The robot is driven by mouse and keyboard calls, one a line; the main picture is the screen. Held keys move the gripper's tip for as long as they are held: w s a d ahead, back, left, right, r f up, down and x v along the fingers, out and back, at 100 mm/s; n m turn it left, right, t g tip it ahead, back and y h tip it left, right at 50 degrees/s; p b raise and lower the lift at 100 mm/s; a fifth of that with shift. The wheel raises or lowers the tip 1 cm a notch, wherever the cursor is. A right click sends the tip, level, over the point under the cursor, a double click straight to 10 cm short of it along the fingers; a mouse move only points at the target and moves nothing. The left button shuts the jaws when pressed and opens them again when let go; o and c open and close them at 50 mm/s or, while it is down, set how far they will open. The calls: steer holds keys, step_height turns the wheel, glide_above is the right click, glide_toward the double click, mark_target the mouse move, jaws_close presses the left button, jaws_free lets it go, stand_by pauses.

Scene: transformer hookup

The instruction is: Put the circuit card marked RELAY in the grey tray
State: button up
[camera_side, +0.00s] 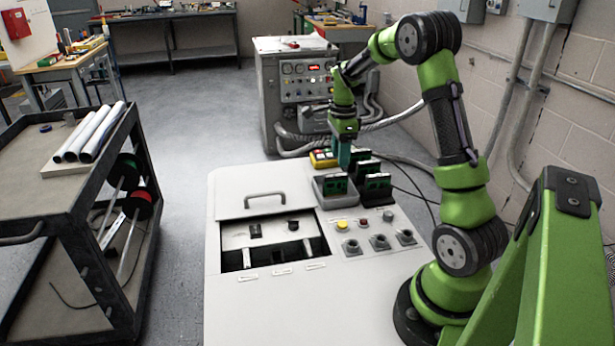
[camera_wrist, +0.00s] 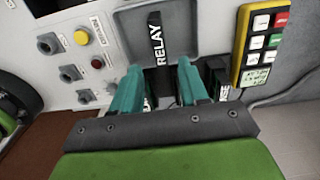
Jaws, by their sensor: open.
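The card marked RELAY (camera_wrist: 157,45) stands in the grey tray (camera_wrist: 126,32) in the wrist view, its black edge with white lettering facing up. In the side view a card (camera_side: 336,186) with a dark top and green face stands in the grey tray (camera_side: 322,199). My gripper (camera_wrist: 160,80) has its two teal fingers apart, with nothing held between them. In the side view my gripper (camera_side: 344,156) is above and behind the tray. Two other cards (camera_side: 378,181) (camera_side: 361,156) stand beside the tray; their labels are partly hidden by my fingers in the wrist view.
A yellow keypad device (camera_side: 322,158) lies behind the tray. Buttons and knobs (camera_side: 379,242) sit on the cabinet top in front. A handled panel (camera_side: 264,197) and an open recess (camera_side: 272,246) are at left. A cart (camera_side: 52,170) stands apart on the left.

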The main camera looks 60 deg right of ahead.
mark_target(339, 174)
steer(key=a+r+n+t, duration=0.2)
steer(key=a+r+n, duration=0.4)
steer(key=a+r, duration=0.4)
steer(key=s+a+r+n+t+y, duration=0.1)
steer(key=s+a+n+t, duration=0.1)
steer(key=s+a+n, duration=0.4)
steer(key=s+a+r+n+t+y, duration=0.1)
steer(key=s+a+n, duration=0.4)
steer(key=a+n, duration=0.6)
steer(key=shift+s+a+r+t, duration=0.35)
steer(key=shift+a+r+t, duration=0.25)
steer(key=shift+a+t, duration=0.55)
